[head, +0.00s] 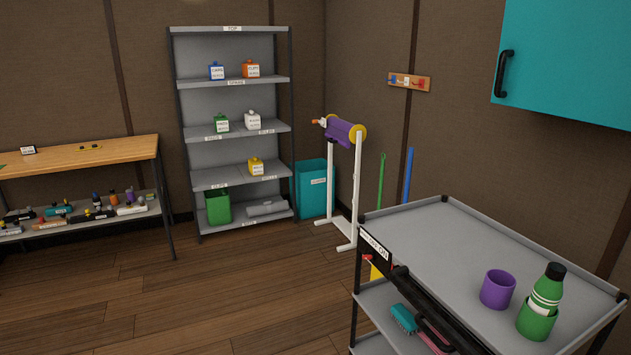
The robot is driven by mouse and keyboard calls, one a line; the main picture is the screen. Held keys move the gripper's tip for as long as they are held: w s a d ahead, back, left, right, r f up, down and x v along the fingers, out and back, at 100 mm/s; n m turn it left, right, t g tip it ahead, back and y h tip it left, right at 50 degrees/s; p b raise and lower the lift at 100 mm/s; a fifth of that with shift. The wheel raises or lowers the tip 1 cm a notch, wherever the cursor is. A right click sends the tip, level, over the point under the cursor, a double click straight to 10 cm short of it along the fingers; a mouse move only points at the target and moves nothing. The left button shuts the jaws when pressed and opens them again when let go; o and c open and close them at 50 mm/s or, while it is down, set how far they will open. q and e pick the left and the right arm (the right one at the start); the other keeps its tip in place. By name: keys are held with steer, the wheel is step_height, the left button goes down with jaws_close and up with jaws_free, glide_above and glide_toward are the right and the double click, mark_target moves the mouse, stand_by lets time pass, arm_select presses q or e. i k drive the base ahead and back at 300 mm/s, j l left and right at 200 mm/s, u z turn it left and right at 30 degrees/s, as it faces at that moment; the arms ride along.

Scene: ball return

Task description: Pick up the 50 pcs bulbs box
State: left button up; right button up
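Several small labelled boxes stand on the grey shelf unit (237,183) across the room. A blue-topped box (217,71) and an orange box (251,69) are on the upper shelf. A green box (222,124) and a white box (252,120) are on the middle shelf. A yellow box (256,167) is on the shelf below. Their labels are too small to read, so I cannot tell which one is the 50 pcs bulbs box. Neither of my grippers is in view.
A grey cart (450,232) with a purple cup (497,289) and green bottle (547,289) stands close at right. A workbench (80,155) is at left. A white stand (357,190) and teal bin (312,190) are right of the shelves. The wooden floor between is clear.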

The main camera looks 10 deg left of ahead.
mark_target(251, 120)
steer(key=i+j+u, duration=0.35)
steer(key=i, duration=0.65)
steer(key=i+j+u, duration=0.1)
steer(key=i+u, duration=0.3)
steer(key=i, duration=1.3)
steer(key=i+z, duration=0.15)
steer(key=i, duration=0.5)
steer(key=i+j, duration=0.15)
steer(key=i, duration=0.45)
steer(key=z, duration=0.05)
